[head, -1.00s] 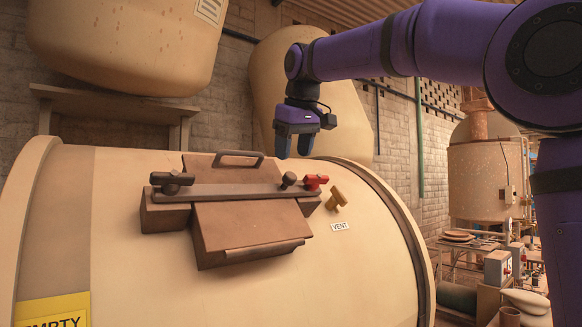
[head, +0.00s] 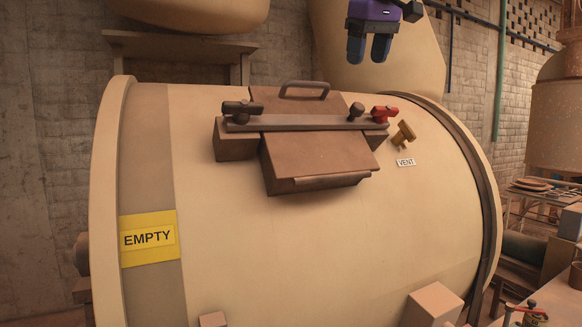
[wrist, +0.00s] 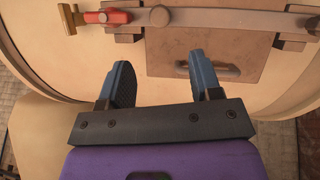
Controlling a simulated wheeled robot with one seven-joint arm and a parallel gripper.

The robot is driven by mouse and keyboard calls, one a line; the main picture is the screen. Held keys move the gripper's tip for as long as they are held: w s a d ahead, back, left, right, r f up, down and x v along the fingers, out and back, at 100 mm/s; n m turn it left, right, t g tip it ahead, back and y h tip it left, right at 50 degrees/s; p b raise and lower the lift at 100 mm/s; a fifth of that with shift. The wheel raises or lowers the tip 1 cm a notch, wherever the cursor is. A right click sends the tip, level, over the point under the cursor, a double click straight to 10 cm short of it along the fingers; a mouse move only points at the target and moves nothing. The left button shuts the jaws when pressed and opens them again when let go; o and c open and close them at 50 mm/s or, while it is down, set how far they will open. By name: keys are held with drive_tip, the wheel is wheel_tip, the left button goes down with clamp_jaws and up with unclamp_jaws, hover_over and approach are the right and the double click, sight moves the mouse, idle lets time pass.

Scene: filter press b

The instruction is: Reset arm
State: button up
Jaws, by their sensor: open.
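My gripper (head: 369,48) is purple with blue fingers and hangs at the top of the head view, above and behind the tank's top edge. It is open and empty; the wrist view shows both blue fingers (wrist: 161,82) apart with nothing between them. Most of my arm is out of the head view. Below the gripper, the large cream tank (head: 330,240) carries a brown hatch (head: 315,155) with a clamp bar (head: 300,123) across it. The hatch handle (wrist: 182,70) lies just beyond the right finger in the wrist view; contact is not apparent.
A yellow EMPTY sign (head: 149,238) is on the tank's left. A cream vessel (head: 420,55) stands behind the gripper. A cluttered bench (head: 540,190) is at right.

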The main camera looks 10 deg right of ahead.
drive_tip(key=s+d+f+m, duration=0.2)
drive_tip(key=s+d+f, duration=0.1)
drive_tip(key=s+f, duration=1.1)
drive_tip(key=s+d+f+m, duration=0.2)
drive_tip(key=s+d+f, duration=0.2)
drive_tip(key=s+f, duration=1)
wheel_tip(320, 180, down, 5)
drive_tip(key=shift+s+d+m, duration=0.15)
drive_tip(key=shift+d+m, duration=0.05)
drive_tip(key=shift+m, duration=0.2)
drive_tip(key=shift+o, duration=0.2)
